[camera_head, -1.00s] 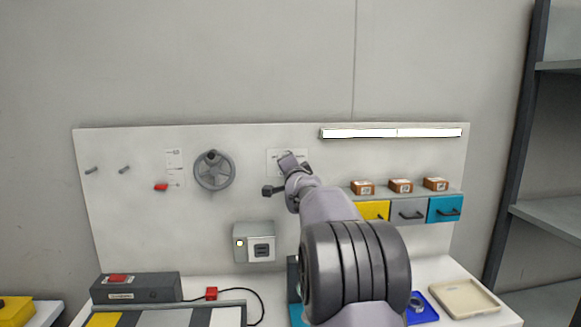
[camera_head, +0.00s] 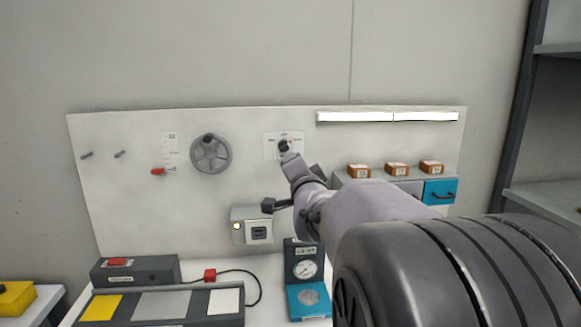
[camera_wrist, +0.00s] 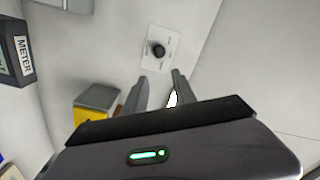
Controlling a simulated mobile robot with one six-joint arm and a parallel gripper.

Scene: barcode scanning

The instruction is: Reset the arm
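My arm reaches from the lower right toward the white panel. In the head view my gripper (camera_head: 296,164) is at its far end, in front of the panel and just below a black knob (camera_head: 284,146) on a white label plate. In the wrist view the two fingers of my gripper (camera_wrist: 158,86) stand apart with nothing between them. The knob (camera_wrist: 157,50) shows beyond the fingertips, apart from them. My large arm link hides the right part of the bench.
A gauge meter (camera_head: 304,270) stands on the bench below my arm. Left of it are a grey switch box (camera_head: 252,230), a handwheel (camera_head: 210,153) and a red-button box (camera_head: 135,271). Small brown boxes (camera_head: 397,169) sit above drawers at right, with the blue drawer (camera_head: 440,191) visible.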

